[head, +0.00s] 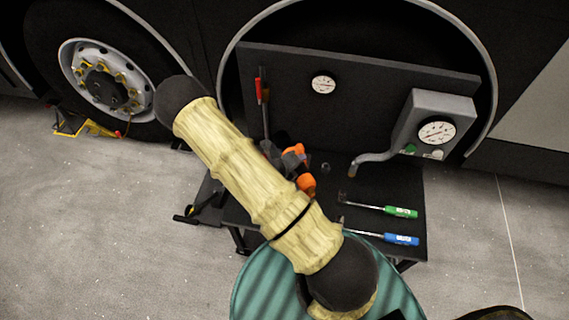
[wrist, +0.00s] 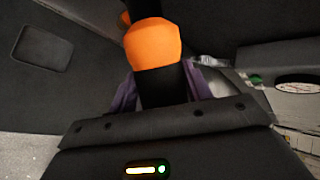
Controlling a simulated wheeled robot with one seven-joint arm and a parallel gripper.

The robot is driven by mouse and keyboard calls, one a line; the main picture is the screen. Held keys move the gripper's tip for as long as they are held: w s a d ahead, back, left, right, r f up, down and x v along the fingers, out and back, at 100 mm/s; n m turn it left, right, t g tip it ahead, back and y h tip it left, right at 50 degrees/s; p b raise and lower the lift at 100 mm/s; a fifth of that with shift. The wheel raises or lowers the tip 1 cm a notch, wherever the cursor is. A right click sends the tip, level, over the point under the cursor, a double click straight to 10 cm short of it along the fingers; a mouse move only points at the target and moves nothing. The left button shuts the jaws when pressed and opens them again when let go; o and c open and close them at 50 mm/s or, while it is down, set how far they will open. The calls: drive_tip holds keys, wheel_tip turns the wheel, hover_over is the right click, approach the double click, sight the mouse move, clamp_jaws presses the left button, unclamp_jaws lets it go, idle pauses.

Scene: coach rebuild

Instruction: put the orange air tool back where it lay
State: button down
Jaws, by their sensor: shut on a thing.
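The orange and black air tool shows in the head view (head: 306,184), partly hidden behind my arm, over the dark bench (head: 385,175). In the wrist view the air tool (wrist: 153,45) fills the upper middle, its rounded orange part above a black section. My gripper (wrist: 162,85) is shut on the black section, with a purplish finger on each side. In the head view my gripper (head: 280,155) is mostly hidden by my arm. I cannot tell whether the tool touches the bench.
A green-handled tool (head: 400,212) and a blue-handled tool (head: 400,239) lie at the bench's right. A grey gauge box (head: 436,115) with a bent pipe stands behind them. A red-handled tool (head: 259,88) is upright by the back panel (head: 375,90). A wheel (head: 105,80) is at left.

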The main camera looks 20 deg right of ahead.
drive_tip(key=m+g, duration=0.1)
drive_tip(key=s+d+f+m+g+b, duration=0.1)
drive_tip(key=m, duration=0.1)
drive_tip(key=s+f+m+g, duration=0.1)
drive_tip(key=shift+s+d+m+b, duration=0.25)
drive_tip(key=shift+m+b, duration=0.05)
drive_tip(key=shift+b, duration=0.05)
drive_tip(key=s+f+m+g, duration=0.1)
drive_tip(key=m, duration=0.1)
drive_tip(key=s+f+m+g+b, duration=0.1)
drive_tip(key=shift+m+y, duration=0.4)
drive_tip(key=a+f+m+g+y+b, duration=0.1)
drive_tip(key=a+f+m+b, duration=0.2)
drive_tip(key=m, duration=0.3)
drive_tip(key=w+a+f+m+y+b, duration=0.1)
drive_tip(key=a+f+m+b, duration=0.2)
drive_tip(key=a+m, duration=0.3)
drive_tip(key=a+f+m+g+y+b, duration=0.1)
drive_tip(key=a+f+m+y+b, duration=0.1)
drive_tip(key=m, duration=0.4)
drive_tip(key=shift+w+a+f+g+b, duration=0.15)
drive_tip(key=shift+a+f+b, duration=0.25)
drive_tip(key=shift+a, duration=0.2)
drive_tip(key=shift+w+a+f+g+b, duration=0.15)
drive_tip(key=shift+a+f+b, duration=0.15)
drive_tip(key=shift+a, duration=0.3)
drive_tip(key=shift+a+m, duration=0.3)
drive_tip(key=shift+f, duration=0.1)
